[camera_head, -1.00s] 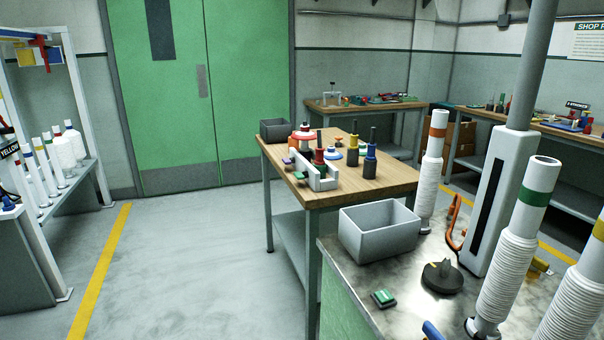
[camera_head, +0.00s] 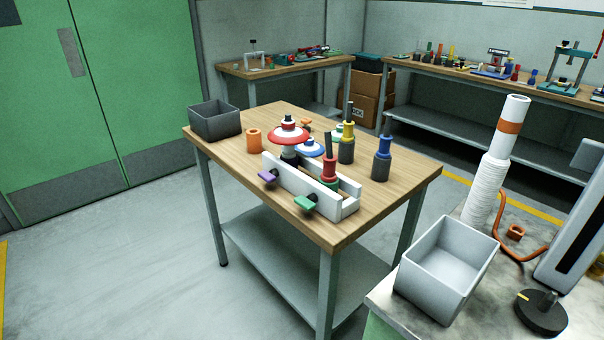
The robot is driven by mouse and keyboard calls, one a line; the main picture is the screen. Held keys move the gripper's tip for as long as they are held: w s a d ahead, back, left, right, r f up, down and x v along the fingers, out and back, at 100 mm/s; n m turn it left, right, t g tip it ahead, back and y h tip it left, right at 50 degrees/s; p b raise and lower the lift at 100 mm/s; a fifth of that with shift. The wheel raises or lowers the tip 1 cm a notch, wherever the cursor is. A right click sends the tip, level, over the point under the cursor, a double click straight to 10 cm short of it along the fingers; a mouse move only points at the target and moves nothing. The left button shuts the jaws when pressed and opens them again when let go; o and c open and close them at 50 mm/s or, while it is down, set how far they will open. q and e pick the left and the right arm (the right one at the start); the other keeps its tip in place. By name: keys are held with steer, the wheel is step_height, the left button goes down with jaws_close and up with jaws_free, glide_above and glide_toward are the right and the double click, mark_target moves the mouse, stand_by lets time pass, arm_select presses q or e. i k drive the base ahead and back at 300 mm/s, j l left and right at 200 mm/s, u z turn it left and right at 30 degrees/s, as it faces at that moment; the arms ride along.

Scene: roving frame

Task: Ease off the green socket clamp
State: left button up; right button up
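A green clamp handle (camera_head: 306,202) sticks out from the near side of a white fixture (camera_head: 334,206) on the wooden-topped table. It sits at the fixture's right part, below a red stepped piece with a dark shaft (camera_head: 330,167). A purple clamp handle (camera_head: 268,176) sticks out further left on the same side. A red and white disc piece (camera_head: 288,136) stands at the fixture's left end. Whether the green clamp is tight cannot be told. Neither of my grippers is in view.
The wooden table (camera_head: 226,157) also holds a dark bin (camera_head: 215,120), an orange ring (camera_head: 254,140) and blue and yellow pieces. A metal bench at right carries a grey bin (camera_head: 447,268) and a black knob (camera_head: 541,312). The floor (camera_head: 130,270) at left is clear.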

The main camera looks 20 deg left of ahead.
mark_target(308, 203)
steer(key=i+j+z, duration=0.1)
steer(key=j+z, duration=0.3)
steer(key=j, duration=0.7)
steer(key=j+z, duration=0.4)
steer(key=j, duration=0.7)
